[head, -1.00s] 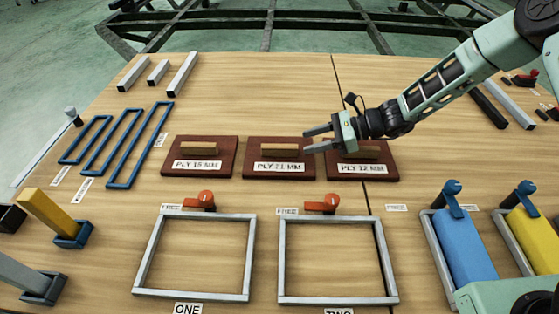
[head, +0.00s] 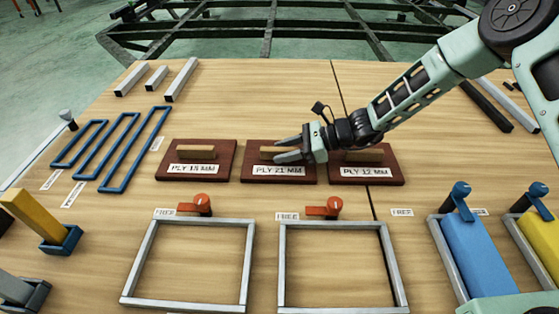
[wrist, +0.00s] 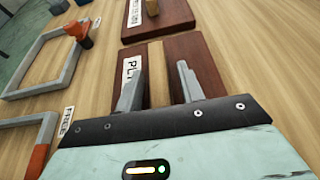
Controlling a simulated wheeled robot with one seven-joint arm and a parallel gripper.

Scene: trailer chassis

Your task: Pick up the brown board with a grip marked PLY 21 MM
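The brown board marked PLY 21 MM (head: 255,175) lies flat on the table between two similar boards. A light wooden grip bar (head: 268,150) stands on its top, partly hidden by my gripper. My gripper (head: 277,149) is open over this board. In the wrist view the two fingers (wrist: 158,85) are spread with the wooden bar (wrist: 158,65) running between them. The bar looks closer to the left finger. I cannot tell whether either finger touches it. The board (wrist: 190,48) shows beneath, with its label partly hidden.
The PLY 15 MM board (head: 222,163) is at left and the PLY 12 MM board (head: 393,165) at right, under my arm. Two grey frames (head: 150,250) (head: 282,250) with red clamps (head: 198,205) (head: 327,207) stand in front. Blue frames (head: 95,145) lie to the left.

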